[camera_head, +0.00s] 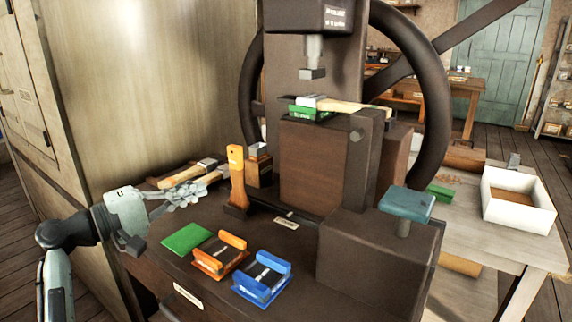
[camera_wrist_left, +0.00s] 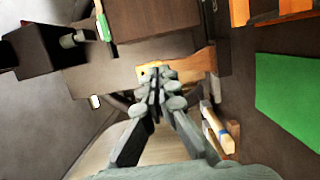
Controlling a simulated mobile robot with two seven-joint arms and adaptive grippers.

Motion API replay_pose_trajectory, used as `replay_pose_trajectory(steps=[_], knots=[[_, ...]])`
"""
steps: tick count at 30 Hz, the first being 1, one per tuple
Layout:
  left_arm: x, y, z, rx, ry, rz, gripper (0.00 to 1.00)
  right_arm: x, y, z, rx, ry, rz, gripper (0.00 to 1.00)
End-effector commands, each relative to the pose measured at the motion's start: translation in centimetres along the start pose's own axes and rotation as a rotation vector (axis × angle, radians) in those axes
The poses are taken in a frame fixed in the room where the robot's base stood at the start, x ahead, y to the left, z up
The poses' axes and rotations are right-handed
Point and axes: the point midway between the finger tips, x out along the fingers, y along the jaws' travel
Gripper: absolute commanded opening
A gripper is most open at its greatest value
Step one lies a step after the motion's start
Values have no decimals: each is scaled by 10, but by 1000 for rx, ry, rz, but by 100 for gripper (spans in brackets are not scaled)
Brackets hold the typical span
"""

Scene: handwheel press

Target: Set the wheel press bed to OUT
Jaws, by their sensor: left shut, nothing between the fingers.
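The dark wheel press (camera_head: 315,170) stands in the middle of the head view, with its large handwheel (camera_head: 437,95) behind it and its ram (camera_head: 313,58) above. An upright wooden lever (camera_head: 237,180) with a hole near its top stands on the press table, left of a small label (camera_head: 286,223) too small to read. My left gripper (camera_head: 203,187) is shut and empty, left of the lever and apart from it in the head view. In the left wrist view the shut fingers (camera_wrist_left: 160,72) overlap the lever (camera_wrist_left: 198,62); contact cannot be told. My right gripper is not in view.
A green plate (camera_head: 187,238), an orange holder (camera_head: 220,257) and a blue holder (camera_head: 262,280) lie at the table's front. Wooden-handled tools (camera_head: 180,176) lie behind my gripper. A teal-topped block (camera_head: 405,205) stands right. A white box (camera_head: 517,198) sits on the side table.

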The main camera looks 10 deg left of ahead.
Motion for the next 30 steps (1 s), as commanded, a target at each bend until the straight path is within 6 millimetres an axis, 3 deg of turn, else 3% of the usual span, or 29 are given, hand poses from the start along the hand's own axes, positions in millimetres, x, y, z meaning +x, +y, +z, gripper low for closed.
replay_pose_trajectory(steps=[5, 24, 30], knots=[[25, 2, 1, 0, -5, 3, 0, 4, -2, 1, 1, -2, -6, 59], [162, 2, 1, -4, -3, 2, 0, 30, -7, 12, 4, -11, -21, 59], [188, 0, 1, -4, -2, 1, 0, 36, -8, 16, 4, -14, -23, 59]])
